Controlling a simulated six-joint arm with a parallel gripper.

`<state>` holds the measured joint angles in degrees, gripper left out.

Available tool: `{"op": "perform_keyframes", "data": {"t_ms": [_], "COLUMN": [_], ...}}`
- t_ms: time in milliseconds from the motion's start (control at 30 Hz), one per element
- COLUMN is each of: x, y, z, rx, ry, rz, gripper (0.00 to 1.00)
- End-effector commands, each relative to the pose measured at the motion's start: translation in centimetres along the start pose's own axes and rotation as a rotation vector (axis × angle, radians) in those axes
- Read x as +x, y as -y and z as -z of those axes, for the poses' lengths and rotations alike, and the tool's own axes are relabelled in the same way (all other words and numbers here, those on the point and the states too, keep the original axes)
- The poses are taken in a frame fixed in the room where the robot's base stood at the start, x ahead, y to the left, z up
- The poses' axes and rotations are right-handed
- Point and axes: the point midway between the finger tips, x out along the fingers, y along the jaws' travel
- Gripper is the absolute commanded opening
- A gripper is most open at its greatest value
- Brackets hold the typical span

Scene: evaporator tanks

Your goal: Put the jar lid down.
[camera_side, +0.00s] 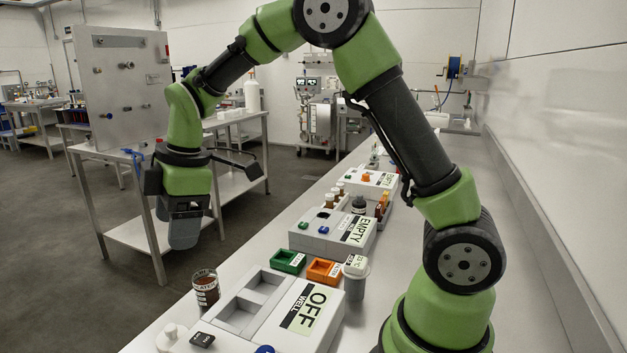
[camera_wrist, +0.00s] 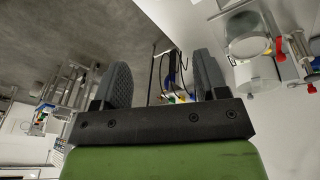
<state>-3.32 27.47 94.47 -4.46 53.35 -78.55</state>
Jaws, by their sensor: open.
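My gripper (camera_side: 183,236) hangs fingers-down at the left in the side view, out past the bench edge and above the floor. In the wrist view my gripper (camera_wrist: 162,75) has its two grey fingers well apart, with nothing seen between them. A pale round piece with a knob (camera_side: 171,336), which looks like a lid, lies at the bench's near left edge. I cannot tell for sure that it is the jar lid. A glass jar (camera_side: 206,288) with dark brown contents and a label stands behind it, below and to the right of my gripper.
A white unit marked OFF (camera_side: 275,312) fills the near bench. Behind it are a green tray (camera_side: 288,261), an orange tray (camera_side: 324,271), a grey pot with a white top (camera_side: 355,283) and a unit marked EMPTY (camera_side: 335,231). A steel side table (camera_side: 235,180) stands behind my gripper.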

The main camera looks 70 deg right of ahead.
Motion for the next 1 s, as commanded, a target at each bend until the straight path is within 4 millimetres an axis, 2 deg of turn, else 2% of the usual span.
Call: {"op": "perform_keyframes", "data": {"t_ms": [33, 200, 300, 400, 533, 700, 1000], "x": [-2.7, -8.8, -11.3, -12.9, -13.7, -13.7, -13.5], "y": [1.0, 5.0, 7.8, 10.8, 14.1, 16.5, 17.1], "z": [-0.4, -2.3, -3.8, -5.4, -7.2, -8.6, -9.0], "rx": [0.105, 0.483, 0.703, 0.916, 1.151, 1.337, 1.391], "ry": [-0.026, -0.118, -0.185, -0.258, -0.347, -0.419, -0.437], "rz": [-0.033, -0.1, -0.125, -0.138, -0.135, -0.12, -0.112], "gripper": [0.67, 0.67, 0.67, 0.67, 0.67, 0.67, 0.67]}}
